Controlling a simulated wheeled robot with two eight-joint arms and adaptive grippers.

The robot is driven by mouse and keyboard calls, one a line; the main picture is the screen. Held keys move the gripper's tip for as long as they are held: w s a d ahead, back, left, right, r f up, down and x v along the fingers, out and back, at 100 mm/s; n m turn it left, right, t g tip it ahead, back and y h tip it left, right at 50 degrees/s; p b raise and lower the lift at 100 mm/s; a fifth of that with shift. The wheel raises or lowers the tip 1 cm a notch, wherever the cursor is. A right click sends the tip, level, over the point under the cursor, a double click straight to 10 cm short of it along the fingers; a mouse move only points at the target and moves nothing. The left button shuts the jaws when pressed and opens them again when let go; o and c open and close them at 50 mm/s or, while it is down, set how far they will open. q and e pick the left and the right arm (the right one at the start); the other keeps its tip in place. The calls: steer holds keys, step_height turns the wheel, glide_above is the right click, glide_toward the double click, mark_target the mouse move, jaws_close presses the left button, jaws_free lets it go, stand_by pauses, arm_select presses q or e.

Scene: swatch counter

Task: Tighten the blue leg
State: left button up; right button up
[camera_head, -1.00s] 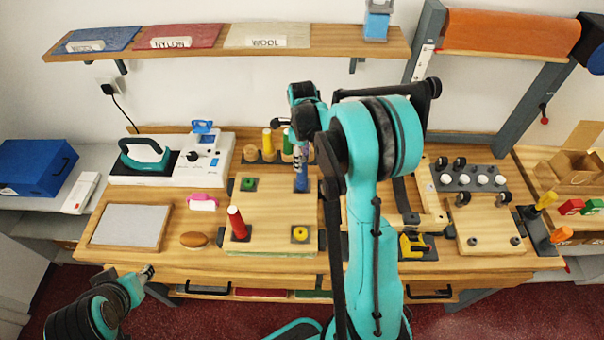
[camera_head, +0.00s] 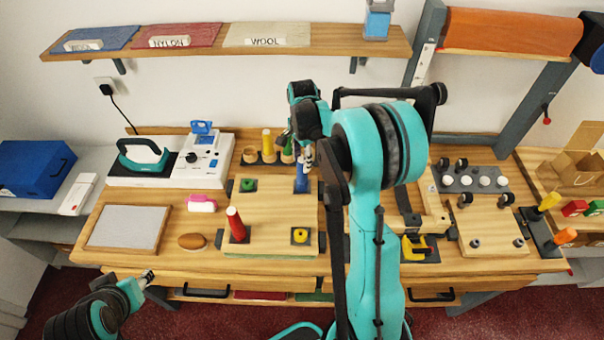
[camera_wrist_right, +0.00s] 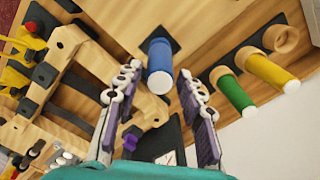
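The blue leg (camera_head: 302,182) stands upright at the back right corner of the wooden board (camera_head: 268,212). The red leg (camera_head: 236,224) stands at the front left corner. My right gripper (camera_head: 304,156) is just above the blue leg. In the right wrist view the blue leg (camera_wrist_right: 160,66) shows between the spread fingers of the right gripper (camera_wrist_right: 159,76), with a gap on both sides. How deeply the leg is seated is hidden. My left gripper (camera_head: 147,277) is low at the left, in front of the bench and away from the board; its fingers are too small to read.
A green leg (camera_wrist_right: 232,90) and a yellow leg (camera_wrist_right: 265,74) stand in a rack close by the blue leg. A yellow clamp tool (camera_head: 414,247) lies right of the board. A pink item (camera_head: 202,203) and a brown oval item (camera_head: 192,241) lie left.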

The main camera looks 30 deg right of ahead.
steer(key=n, duration=0.5)
steer(key=shift+b, duration=0.3)
steer(key=n, duration=0.5)
steer(key=shift+n, duration=0.3)
jaws_close()
steer(key=m, duration=0.3)
steer(key=shift+b, duration=0.4)
steer(key=m, duration=0.4)
steer(key=shift+m, duration=0.4)
steer(key=m, duration=0.7)
steer(key=shift+b, duration=0.4)
